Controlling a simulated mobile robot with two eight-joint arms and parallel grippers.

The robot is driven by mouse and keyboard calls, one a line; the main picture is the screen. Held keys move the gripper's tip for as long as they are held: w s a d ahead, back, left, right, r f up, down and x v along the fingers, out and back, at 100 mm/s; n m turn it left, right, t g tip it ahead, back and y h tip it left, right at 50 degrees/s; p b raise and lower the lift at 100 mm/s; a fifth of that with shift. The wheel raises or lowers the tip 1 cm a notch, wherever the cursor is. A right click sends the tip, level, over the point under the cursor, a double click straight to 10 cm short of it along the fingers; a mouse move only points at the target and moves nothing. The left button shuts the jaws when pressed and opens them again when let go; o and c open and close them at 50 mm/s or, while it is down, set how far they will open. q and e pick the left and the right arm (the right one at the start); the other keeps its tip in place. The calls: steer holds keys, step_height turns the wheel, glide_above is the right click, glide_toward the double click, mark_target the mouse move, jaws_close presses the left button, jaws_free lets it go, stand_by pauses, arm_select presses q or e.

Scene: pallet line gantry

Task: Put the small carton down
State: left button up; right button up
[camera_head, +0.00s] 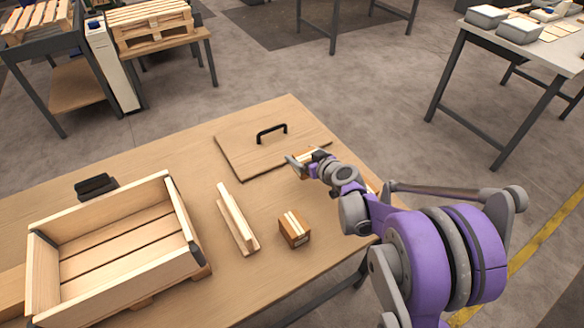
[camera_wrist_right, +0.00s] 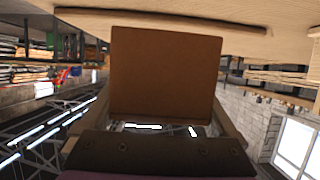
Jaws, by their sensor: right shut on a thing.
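My right gripper (camera_head: 306,163) is over the right part of the wooden table (camera_head: 190,148), by the right edge of the flat board. It is shut on the small carton (camera_head: 312,154), mostly hidden by the gripper in the head view. In the right wrist view the small carton (camera_wrist_right: 165,65) shows as a plain brown face between the fingers. The tabletop is at the top of that view, close to the carton; I cannot tell whether they touch. My left gripper is not in view.
An open wooden crate (camera_head: 182,218) stands at the left. A wooden L-shaped piece (camera_head: 238,218) and another carton with pale stripes (camera_head: 294,229) are right of it. A flat board (camera_head: 236,152) with a black handle (camera_head: 271,130) lies behind. A black object (camera_head: 95,186) is behind the crate.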

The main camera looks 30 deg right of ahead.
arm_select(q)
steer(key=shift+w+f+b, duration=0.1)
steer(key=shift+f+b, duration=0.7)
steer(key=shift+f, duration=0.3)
arm_select(e)
steer(key=shift+f, duration=2.95)
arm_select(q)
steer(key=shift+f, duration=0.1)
arm_select(e)
steer(key=shift+f, duration=0.15)
steer(key=o, duration=1.3)
steer(key=shift+o, duration=0.2)
steer(key=shift+r, duration=0.25)
arm_select(q)
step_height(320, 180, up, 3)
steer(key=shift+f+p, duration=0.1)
steer(key=shift+p, duration=1.05)
arm_select(e)
steer(key=v, duration=1.2)
steer(key=shift+f, duration=0.15)
